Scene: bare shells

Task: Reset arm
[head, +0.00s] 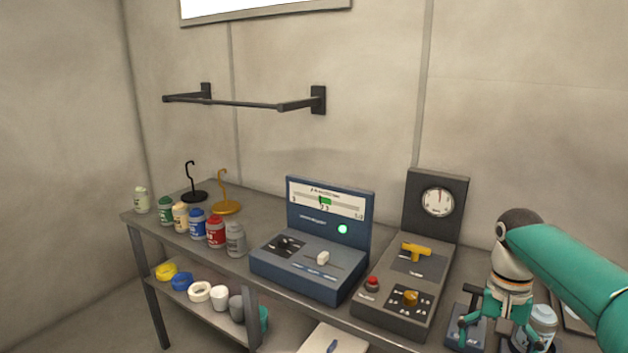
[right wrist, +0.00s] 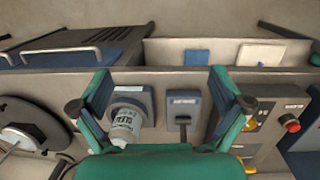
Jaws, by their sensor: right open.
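My right arm comes in from the right in the head view. Its teal gripper (head: 497,338) points down over the right end of the bench, with the fingers spread. In the right wrist view the right gripper (right wrist: 161,105) is open with nothing between its fingertips. A pale labelled bottle (right wrist: 125,124) sits on a grey-blue base just inside the left finger in that view. It also shows near the gripper in the head view (head: 542,320). My left gripper is not in view.
A grey panel with a gauge (head: 437,202), yellow handle and red button stands left of the gripper. A blue console (head: 308,268) stands further left. Several bottles (head: 197,222) and two hook stands (head: 226,192) occupy the far left. A wall rail (head: 240,102) hangs above.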

